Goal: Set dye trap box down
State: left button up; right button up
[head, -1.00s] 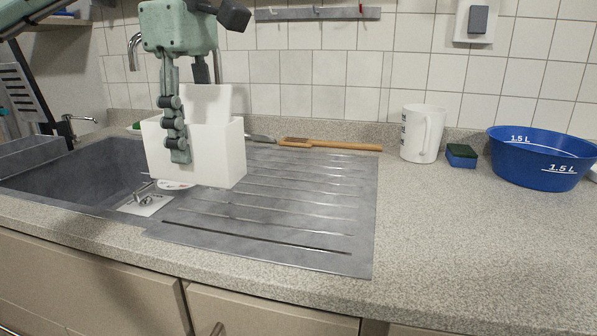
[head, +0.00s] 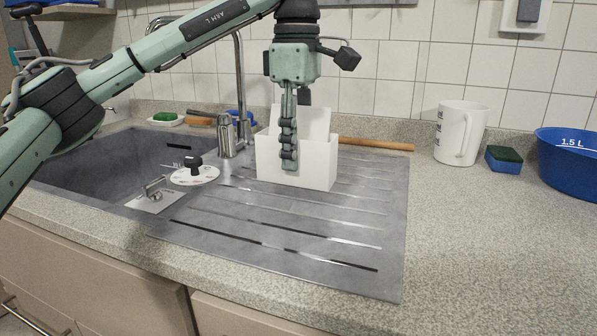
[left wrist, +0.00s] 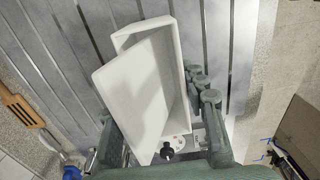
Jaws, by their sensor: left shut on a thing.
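The dye trap box (head: 318,165) is a white open box with a taller white panel (head: 315,121) rising from it. It is upright at the back left of the grey ribbed drainboard (head: 300,225), beside the tap. My left gripper (head: 289,160) points down and is shut on the box, with one finger on its near outer face. In the left wrist view the box (left wrist: 150,90) lies between the fingers, above the ribs. Whether its base touches the drainboard is hard to tell. My right gripper is not in view.
The sink basin (head: 100,165) is left, with a tap (head: 228,135) behind. A round white disc with a black knob (head: 194,172) lies by its edge. A wooden-handled tool (head: 375,143) lies behind the box. A white jug (head: 460,132), sponge (head: 503,159) and blue bowl (head: 570,165) stand right. The front drainboard is clear.

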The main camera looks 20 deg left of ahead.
aim_at(298, 171)
pick_arm(q)
jog(key=shift+w+f, duration=0.15)
jog(key=shift+f, duration=2.1)
jog(key=o, duration=1.2)
jog(key=shift+r, duration=0.1)
